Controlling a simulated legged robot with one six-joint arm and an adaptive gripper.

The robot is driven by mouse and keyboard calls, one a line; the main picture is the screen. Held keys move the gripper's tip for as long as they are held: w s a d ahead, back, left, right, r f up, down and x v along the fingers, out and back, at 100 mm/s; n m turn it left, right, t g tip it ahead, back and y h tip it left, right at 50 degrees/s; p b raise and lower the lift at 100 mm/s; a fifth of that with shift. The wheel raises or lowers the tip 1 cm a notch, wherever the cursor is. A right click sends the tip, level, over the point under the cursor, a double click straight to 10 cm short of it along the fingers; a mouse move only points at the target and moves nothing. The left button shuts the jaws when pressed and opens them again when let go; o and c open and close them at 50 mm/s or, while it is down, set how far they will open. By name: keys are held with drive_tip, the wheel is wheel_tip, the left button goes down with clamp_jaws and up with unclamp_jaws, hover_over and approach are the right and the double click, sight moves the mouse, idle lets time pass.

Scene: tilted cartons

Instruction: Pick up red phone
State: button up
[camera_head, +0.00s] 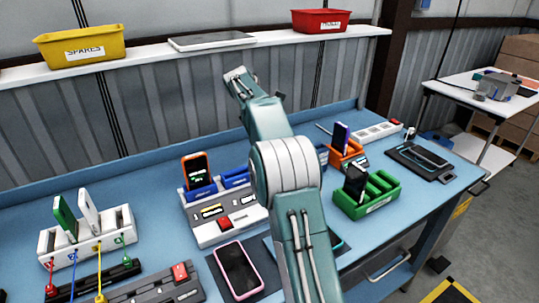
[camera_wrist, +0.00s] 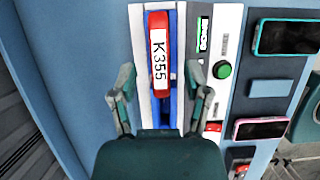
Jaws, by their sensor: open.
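My gripper (camera_wrist: 161,76) is open, with one finger on each side of the slot. The lower end of the red piece lies between the fingertips, with a gap on both sides; I cannot tell the height between them. An orange-framed phone (camera_head: 195,169) stands in the station on the left.
A pink phone (camera_head: 238,268) lies flat on a dark mat. A green rack (camera_head: 377,204) and an orange holder (camera_head: 338,163) stand right of my arm. A white rack (camera_head: 98,240) with phones is at left. A shelf with bins (camera_head: 80,45) runs behind.

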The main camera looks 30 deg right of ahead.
drive_tip(key=x, duration=0.4)
clamp_jaws()
drive_tip(key=shift+r, duration=5.05)
